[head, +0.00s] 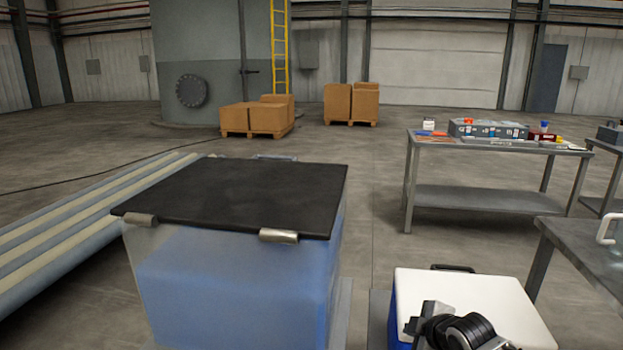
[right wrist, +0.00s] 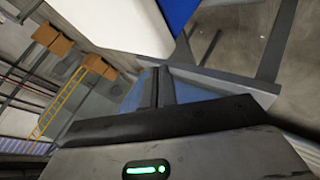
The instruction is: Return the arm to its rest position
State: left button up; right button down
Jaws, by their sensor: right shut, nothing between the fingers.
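My right arm's dark end (head: 460,330) shows at the bottom right of the head view, in front of the white lid of a blue cooler box (head: 500,295). In the right wrist view my right gripper (right wrist: 157,75) is shut and empty, its narrow dark fingers together beyond the grey wrist housing. The white lid (right wrist: 120,25) and blue side (right wrist: 185,10) of the box fill the top of that tilted view, apart from the fingers. My left gripper is out of view.
A bluish tank (head: 240,290) with a shut black lid (head: 240,195) stands left of the box. A grey workbench (head: 480,200) with tools and another table (head: 590,250) are at the right. Pale pipes (head: 80,215) lie at the left. Floor between tank and workbench is clear.

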jog(key=s+a+f+m+y, duration=0.2)
jog(key=s+a+f, duration=0.4)
jog(key=s, duration=0.4)
jog(key=s+a+r+m, duration=0.1)
jog(key=s+m, duration=0.4)
jog(key=s, duration=0.5)
jog(key=s+a+r+m+t, duration=0.1)
jog(key=s+m, duration=0.4)
jog(key=s, duration=0.5)
jog(key=shift+s+r+t+h+p, duration=0.3)
jog(key=shift+r+h+p, duration=0.1)
jog(key=shift+r, duration=0.1)
